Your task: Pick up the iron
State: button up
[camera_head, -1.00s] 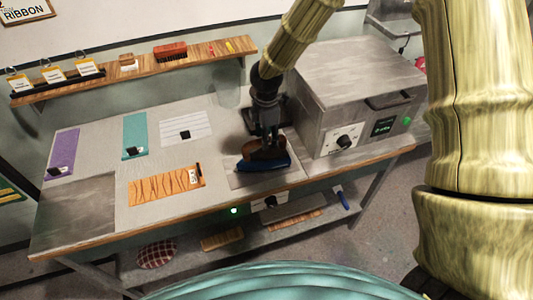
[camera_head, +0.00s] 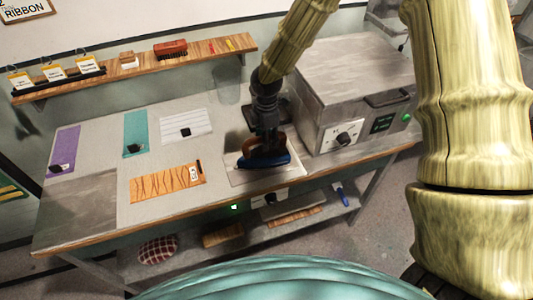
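The iron (camera_head: 262,160) has a blue base and a brown handle. It is on the grey plate (camera_head: 292,177) at the right part of the table, beside the metal oven box. My gripper (camera_head: 268,142) points down at the iron's handle from above. Its fingers are dark and partly merge with the handle, so I cannot tell whether they are closed on it. I cannot see a clear gap between the iron and the plate.
The metal oven box (camera_head: 350,85) stands close to the right of my gripper. Ribbons in purple (camera_head: 64,148), teal (camera_head: 135,133), white (camera_head: 186,126) and orange (camera_head: 167,184) lie to the left. A wall shelf (camera_head: 130,68) runs behind. A lower shelf holds a checked cushion (camera_head: 158,249).

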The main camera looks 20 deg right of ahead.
jog(key=shift+f, duration=0.1)
jog(key=shift+c, duration=0.3)
grip_shut()
